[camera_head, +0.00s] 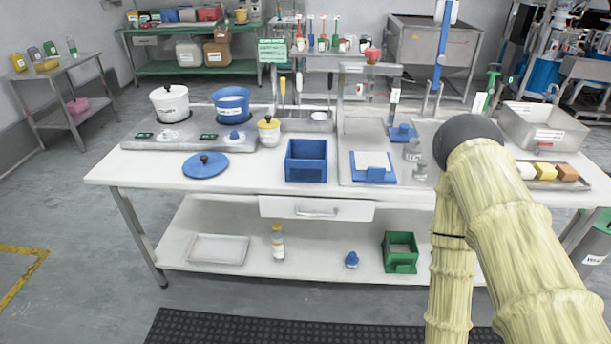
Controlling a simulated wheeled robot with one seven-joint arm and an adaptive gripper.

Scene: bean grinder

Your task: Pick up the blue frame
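A blue open-topped square box (306,163) stands upright near the front edge of the white table, left of its middle. It is the most frame-like blue thing in view, but I cannot tell for sure that it is the blue frame. A lower blue holder with a white piece (373,174) sits to its right on a grey tray area. Nothing touches the blue box from outside. My pale, sleeved arm fills the lower right, with a dark rounded joint. My gripper is not in view.
A green box (400,252) is on the lower shelf. Table space just left of the blue box is clear.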

